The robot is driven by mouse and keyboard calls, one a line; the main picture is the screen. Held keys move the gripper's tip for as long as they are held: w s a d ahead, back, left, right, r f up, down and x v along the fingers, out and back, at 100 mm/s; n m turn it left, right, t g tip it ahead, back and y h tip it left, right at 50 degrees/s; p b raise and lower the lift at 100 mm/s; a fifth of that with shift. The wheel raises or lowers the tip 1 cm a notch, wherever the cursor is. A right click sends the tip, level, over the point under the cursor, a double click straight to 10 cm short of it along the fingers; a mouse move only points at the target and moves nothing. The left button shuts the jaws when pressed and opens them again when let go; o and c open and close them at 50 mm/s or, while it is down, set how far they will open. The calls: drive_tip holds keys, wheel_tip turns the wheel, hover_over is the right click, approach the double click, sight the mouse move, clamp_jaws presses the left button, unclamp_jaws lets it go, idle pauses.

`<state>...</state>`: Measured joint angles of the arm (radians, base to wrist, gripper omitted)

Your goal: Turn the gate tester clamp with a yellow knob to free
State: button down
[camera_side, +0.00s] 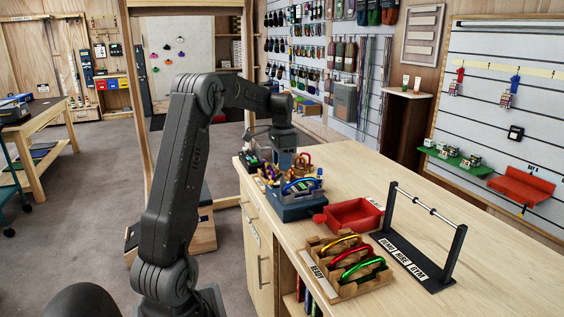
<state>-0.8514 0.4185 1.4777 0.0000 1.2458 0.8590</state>
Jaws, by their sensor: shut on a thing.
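The gate tester (299,209) is a blue-grey block on the near left part of the wooden bench. Several coloured carabiners stand on it, among them a blue one (298,187) and a red one (303,161). The clamp with the yellow knob (268,173) is at its left side, close below my gripper. A blue knob (320,172) shows at its right side. My gripper (284,163) points down over the back left of the tester and is shut on the yellow knob. The fingertips are small and partly hidden, and the knob's turn angle cannot be read.
A red tray (353,215) lies right of the tester. In front is a wooden rack (343,272) with yellow, red and green carabiners. A black stand with a crossbar (424,241) is at the right. The bench (490,285) is clear farther right.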

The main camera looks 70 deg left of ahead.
idle(0.4)
drive_tip(key=c, duration=0.8)
unclamp_jaws()
drive_tip(key=shift+r, duration=6.95)
